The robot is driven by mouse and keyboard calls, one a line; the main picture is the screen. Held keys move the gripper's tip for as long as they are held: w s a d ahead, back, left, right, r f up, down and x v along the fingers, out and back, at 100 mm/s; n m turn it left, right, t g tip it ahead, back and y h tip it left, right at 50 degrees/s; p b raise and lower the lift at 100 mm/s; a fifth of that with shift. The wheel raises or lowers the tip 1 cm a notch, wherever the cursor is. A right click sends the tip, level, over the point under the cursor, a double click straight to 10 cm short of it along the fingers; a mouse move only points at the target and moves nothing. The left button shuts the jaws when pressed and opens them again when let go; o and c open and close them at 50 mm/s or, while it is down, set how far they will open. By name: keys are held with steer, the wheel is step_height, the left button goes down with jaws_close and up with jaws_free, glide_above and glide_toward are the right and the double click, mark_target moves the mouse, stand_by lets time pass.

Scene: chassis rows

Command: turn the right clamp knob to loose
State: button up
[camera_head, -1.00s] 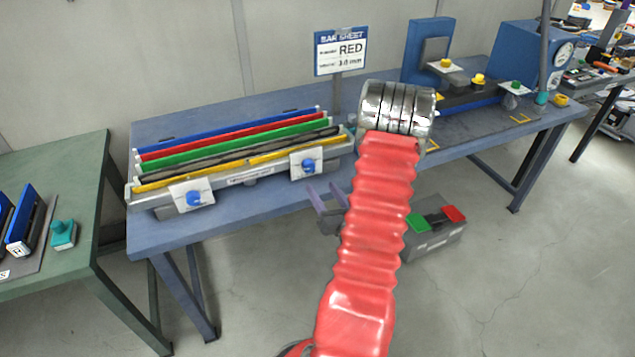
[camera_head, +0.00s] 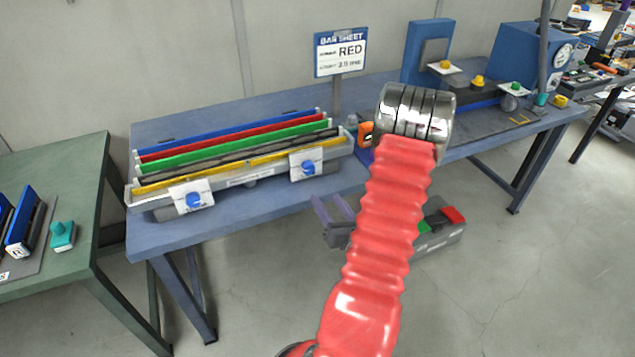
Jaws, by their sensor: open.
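The right clamp knob (camera_head: 308,168) is a blue knob on a white plate, at the right end of the grey bar rack's (camera_head: 248,181) front face. The left clamp knob (camera_head: 193,200) is a like blue knob on its own white plate at the left end. Coloured bars lie in the rack: blue, red, green, black and yellow. My gripper (camera_head: 331,215) shows two purple-grey fingers, open and empty, below and to the right of the right knob, apart from it, in front of the bench edge. My red sleeved arm hides part of the bench.
An orange device (camera_head: 366,133) sits right of the rack. A grey box (camera_head: 440,236) with green and red tops is below the bench. Machines (camera_head: 427,50) stand at the bench's right. A green table (camera_head: 60,170) is at left.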

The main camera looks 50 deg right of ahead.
mark_target(310, 169)
steer(key=m, duration=3.2)
steer(key=shift+w+d+r, duration=0.15)
steer(key=shift+w+d, duration=0.05)
steer(key=shift+d, duration=0.15)
steer(key=shift+w, duration=0.1)
steer(key=x, duration=1.3)
steer(key=shift+w+d, duration=0.2)
steer(key=shift+d, duration=0.1)
